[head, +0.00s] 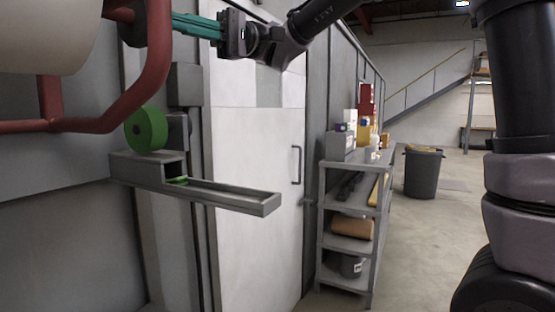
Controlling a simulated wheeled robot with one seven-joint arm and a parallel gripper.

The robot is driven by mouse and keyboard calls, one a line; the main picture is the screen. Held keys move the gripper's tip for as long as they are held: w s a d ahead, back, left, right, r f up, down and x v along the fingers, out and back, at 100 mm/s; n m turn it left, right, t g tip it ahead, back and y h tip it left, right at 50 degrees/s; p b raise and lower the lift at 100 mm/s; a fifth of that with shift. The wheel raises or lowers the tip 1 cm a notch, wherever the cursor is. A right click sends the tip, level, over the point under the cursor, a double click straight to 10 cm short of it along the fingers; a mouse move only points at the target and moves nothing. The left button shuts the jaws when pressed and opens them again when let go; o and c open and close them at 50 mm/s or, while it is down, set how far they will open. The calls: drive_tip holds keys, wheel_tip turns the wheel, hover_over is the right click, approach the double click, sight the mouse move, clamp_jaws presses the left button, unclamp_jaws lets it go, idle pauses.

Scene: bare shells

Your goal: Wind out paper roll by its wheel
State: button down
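A green wheel (146,130) stands upright on the left end of a grey holder (150,172) with a long open channel reaching right. A small green piece (178,180) shows in the channel beside the wheel.
A thick red pipe (155,65) bends close to the wheel and my fingers, beside a large cream cylinder (45,35). A white door (255,150) stands behind the channel. A grey shelf (350,162) and a bin (422,172) are to the right. The floor beyond is clear.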

drive_tip(key=shift+w+a+f, duration=0.1)
drive_tip(key=shift+f, duration=0.6)
idle(0.5)
drive_tip(key=v, duration=0.6)
drive_tip(key=shift+w+a+f, duration=0.15)
drive_tip(key=shift+w+a, duration=0.1)
drive_tip(key=shift+a, duration=0.1)
